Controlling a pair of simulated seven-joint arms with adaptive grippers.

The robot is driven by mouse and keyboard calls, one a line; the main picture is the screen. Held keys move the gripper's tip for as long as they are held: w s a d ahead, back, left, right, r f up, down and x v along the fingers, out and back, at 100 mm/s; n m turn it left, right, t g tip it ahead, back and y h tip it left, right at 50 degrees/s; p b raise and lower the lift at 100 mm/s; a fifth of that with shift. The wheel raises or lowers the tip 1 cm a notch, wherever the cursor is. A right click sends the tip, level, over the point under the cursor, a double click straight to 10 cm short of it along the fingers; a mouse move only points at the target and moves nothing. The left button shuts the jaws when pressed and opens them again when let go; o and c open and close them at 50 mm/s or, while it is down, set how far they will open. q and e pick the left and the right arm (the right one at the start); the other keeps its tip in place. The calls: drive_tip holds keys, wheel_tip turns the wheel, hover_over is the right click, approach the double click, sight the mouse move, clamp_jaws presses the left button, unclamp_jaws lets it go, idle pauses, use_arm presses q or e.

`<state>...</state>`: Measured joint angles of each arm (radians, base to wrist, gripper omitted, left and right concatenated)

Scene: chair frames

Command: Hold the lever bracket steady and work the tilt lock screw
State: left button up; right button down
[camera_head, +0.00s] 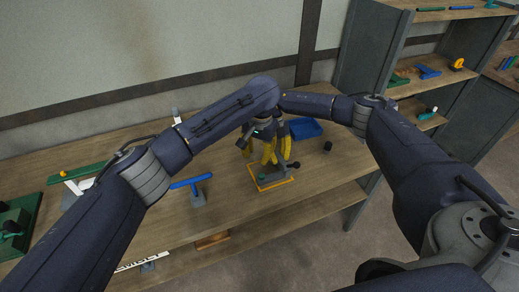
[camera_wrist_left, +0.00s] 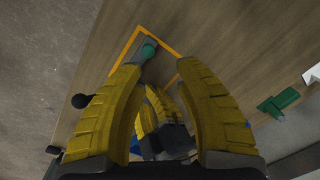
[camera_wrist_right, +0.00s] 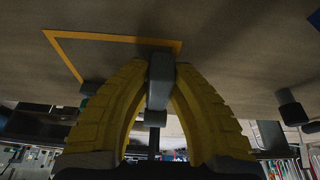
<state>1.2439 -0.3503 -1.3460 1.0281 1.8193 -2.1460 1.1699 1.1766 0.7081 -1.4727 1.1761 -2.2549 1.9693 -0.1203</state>
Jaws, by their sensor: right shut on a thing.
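The lever bracket (camera_head: 272,177) is a grey piece standing inside an orange outlined square on the table. A green knob (camera_wrist_left: 149,48), seemingly the tilt lock screw, sits on its grey part in the left wrist view. A black ball end (camera_head: 296,165) shows on its right; it also shows in the left wrist view (camera_wrist_left: 80,101). My right gripper (camera_wrist_right: 160,68) is shut on an upright grey part of the bracket (camera_wrist_right: 160,80). My left gripper (camera_wrist_left: 163,63) is open, its fingertips apart just short of the green knob. In the head view, the yellow fingers overlap and partly hide the bracket.
A blue tray (camera_head: 306,129) lies behind the bracket, and a small dark cylinder (camera_head: 327,147) stands to the right. A blue-handled piece (camera_head: 192,181) lies to the left. A shelf (camera_head: 415,110) stands at the right.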

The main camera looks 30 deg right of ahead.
use_arm(q)
drive_tip(key=n, duration=0.3)
drive_tip(key=r+n, duration=0.1)
drive_tip(key=n, duration=0.2)
drive_tip(key=r+n, duration=0.1)
drive_tip(key=n, duration=0.2)
drive_tip(key=shift+s+d+n, duration=0.1)
drive_tip(key=shift+d+n, duration=0.25)
drive_tip(key=shift+n, duration=0.05)
use_arm(e)
drive_tip(key=c, duration=1.2)
unclamp_jaws()
drive_tip(key=shift+c, duration=0.2)
